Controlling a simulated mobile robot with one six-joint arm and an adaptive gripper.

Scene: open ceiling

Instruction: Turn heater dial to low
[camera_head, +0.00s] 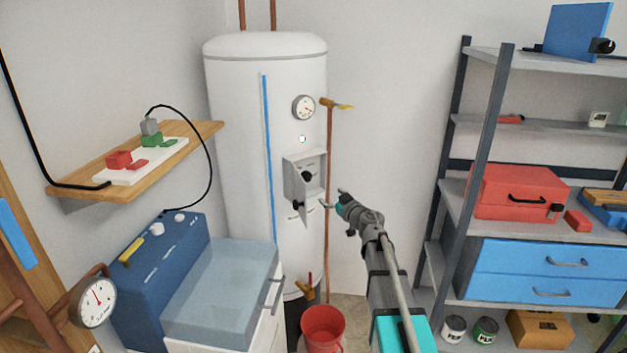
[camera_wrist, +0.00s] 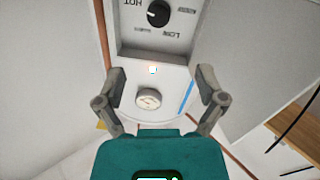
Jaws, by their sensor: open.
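The white water heater (camera_head: 235,120) stands against the wall. A recessed grey control box (camera_head: 290,180) on its front holds a black round dial (camera_head: 308,176). In the wrist view the dial (camera_wrist: 158,13) is at the top, on a pale face with labels including HOT and LOW; that view is upside down. I cannot tell surely where the dial points. My gripper (camera_head: 333,203) is right of and below the box in the head view. In the wrist view my gripper (camera_wrist: 160,80) has its fingers spread and empty, apart from the dial.
A round gauge (camera_head: 303,107) and small light (camera_head: 302,139) sit above the box. A copper pipe (camera_head: 329,150) with a yellow valve runs beside the heater. A red bucket (camera_head: 323,325) stands below.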

